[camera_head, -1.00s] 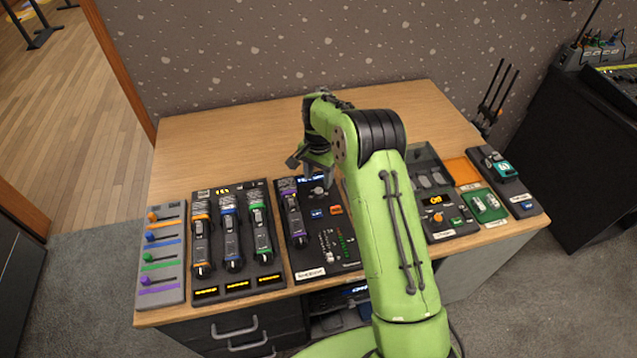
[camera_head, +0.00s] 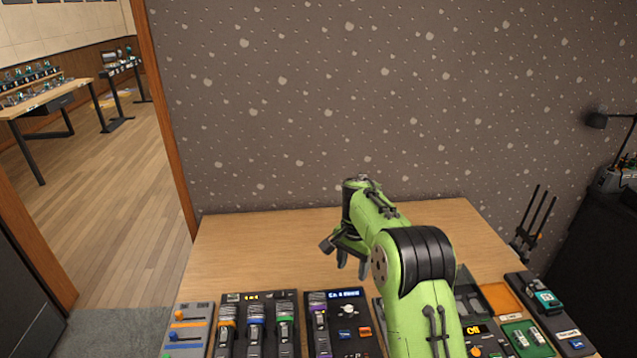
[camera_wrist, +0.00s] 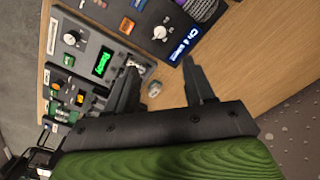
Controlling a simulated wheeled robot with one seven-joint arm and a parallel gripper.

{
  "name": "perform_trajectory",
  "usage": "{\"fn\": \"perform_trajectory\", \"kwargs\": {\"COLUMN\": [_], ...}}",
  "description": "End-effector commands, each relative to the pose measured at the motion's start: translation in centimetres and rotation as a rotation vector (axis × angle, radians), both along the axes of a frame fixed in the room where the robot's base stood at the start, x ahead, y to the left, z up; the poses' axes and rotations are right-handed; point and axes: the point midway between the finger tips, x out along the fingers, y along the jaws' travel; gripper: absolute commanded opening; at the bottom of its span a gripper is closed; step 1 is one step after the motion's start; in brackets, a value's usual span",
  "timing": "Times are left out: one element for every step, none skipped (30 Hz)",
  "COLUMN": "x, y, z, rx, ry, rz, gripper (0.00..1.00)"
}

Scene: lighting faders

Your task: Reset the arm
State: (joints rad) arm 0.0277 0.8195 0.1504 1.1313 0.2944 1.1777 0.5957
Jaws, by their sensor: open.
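My green arm reaches over the wooden desk (camera_head: 250,240) from the front, its elbow bent. My gripper (camera_head: 352,262) hangs over the desk behind the control panels, pointing down. In the wrist view my gripper (camera_wrist: 165,85) shows two dark fingers held apart, with nothing seen between them but the desk top and a small grey round object (camera_wrist: 155,89). The fader panel (camera_head: 254,325) with orange, blue and green strips stands left of my gripper. A panel with a blue display (camera_head: 343,295) stands just in front of it. My arm hides part of the panels to the right.
A speckled wall (camera_head: 330,100) rises behind the desk. A slider panel (camera_head: 187,330) is at the desk's left end. An orange tray (camera_head: 502,299) and a teal device (camera_head: 544,299) are at the right. The back of the desk is clear.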

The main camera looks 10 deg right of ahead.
Motion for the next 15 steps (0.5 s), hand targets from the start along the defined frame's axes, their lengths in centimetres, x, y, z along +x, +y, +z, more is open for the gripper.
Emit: {"fn": "perform_trajectory", "kwargs": {"x": [-0.4,-0.8,-1.5,-2.3,-3.3,-4.7,-5.8,-7.0,-8.6,-9.9,-11.2,-13.0,-14.4,-15.8,-17.7], "y": [0.0,0.0,-0.1,-0.1,-0.2,-0.2,-0.3,-0.3,-0.4,-0.5,-0.5,-0.6,-0.6,-0.7,-0.8], "z": [1.2,2.2,3.9,5.3,6.8,8.6,9.9,11.1,12.5,13.5,14.4,15.5,16.2,16.8,17.4], "rx": [-0.004,-0.008,-0.016,-0.023,-0.031,-0.042,-0.050,-0.058,-0.069,-0.077,-0.085,-0.095,-0.103,-0.109,-0.120], "ry": [-0.015,-0.026,-0.045,-0.060,-0.077,-0.100,-0.116,-0.131,-0.154,-0.169,-0.186,-0.207,-0.223,-0.238,-0.259], "rz": [0.017,0.035,0.065,0.092,0.123,0.165,0.195,0.226,0.265,0.294,0.322,0.359,0.388,0.414,0.449], "gripper": [0.53,0.53,0.53,0.53,0.53,0.53,0.53,0.53,0.53,0.53,0.53,0.53,0.53,0.53,0.53]}}
